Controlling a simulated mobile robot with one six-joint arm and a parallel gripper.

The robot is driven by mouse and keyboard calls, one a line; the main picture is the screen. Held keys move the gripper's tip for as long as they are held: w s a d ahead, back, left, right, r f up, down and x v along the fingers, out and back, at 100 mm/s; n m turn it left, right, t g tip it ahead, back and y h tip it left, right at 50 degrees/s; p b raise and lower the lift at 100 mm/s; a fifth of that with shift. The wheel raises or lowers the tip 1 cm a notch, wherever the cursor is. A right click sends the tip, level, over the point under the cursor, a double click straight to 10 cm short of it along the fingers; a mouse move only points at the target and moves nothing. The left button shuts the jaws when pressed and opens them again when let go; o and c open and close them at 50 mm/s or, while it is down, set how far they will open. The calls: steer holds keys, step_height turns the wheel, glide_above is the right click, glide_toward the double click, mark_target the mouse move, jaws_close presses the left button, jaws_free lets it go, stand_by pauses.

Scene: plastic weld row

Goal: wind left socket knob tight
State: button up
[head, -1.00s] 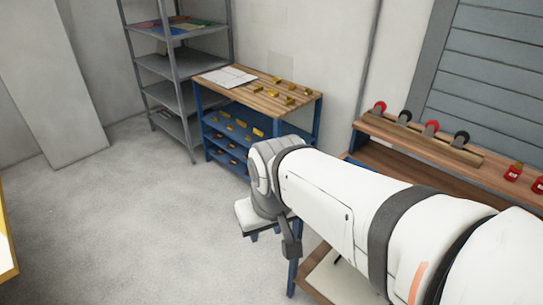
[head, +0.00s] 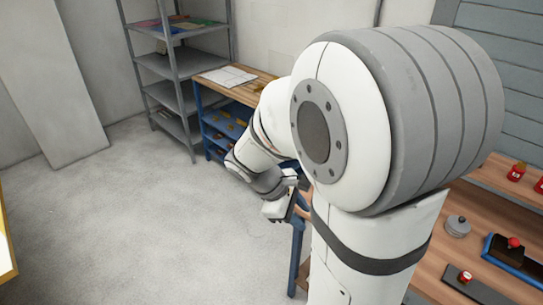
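My gripper (head: 299,199) is at the end of my folded arm, left of the workbench (head: 440,250), in the head view. Its fingers are small and partly covered by the arm, so I cannot tell whether it is open or shut. On the bench at lower right, a red knob (head: 465,277) sits on a dark flat plate. Another red knob (head: 514,242) sits on a dark block with a blue edge. I cannot tell which of them, if either, is the left socket knob. My gripper is well apart from both.
A grey round lidded part (head: 457,225) stands on the bench, with a red container (head: 517,172) farther back. A blue-framed table (head: 222,80) with paper and a grey shelf (head: 175,65) stand behind. Open floor (head: 110,220) lies at left. My arm hides much of the bench.

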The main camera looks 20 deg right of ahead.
steer(key=w+d+f+n+t+h, duration=0.2)
steer(key=w+d+f+n+h, duration=0.25)
steer(key=w+f+n, duration=0.4)
steer(key=w+d+f+n+t+h, duration=0.2)
steer(key=w+d+f+n+h, duration=0.3)
steer(key=f+n, duration=0.6)
steer(key=shift+y, duration=0.55)
steer(key=x, duration=0.2)
steer(key=r+x, duration=0.1)
steer(key=x, duration=0.2)
steer(key=p+x, duration=0.1)
steer(key=x, duration=0.2)
steer(key=shift+w+d+r, duration=0.25)
steer(key=shift+w+d, duration=0.05)
steer(key=shift+d, duration=0.1)
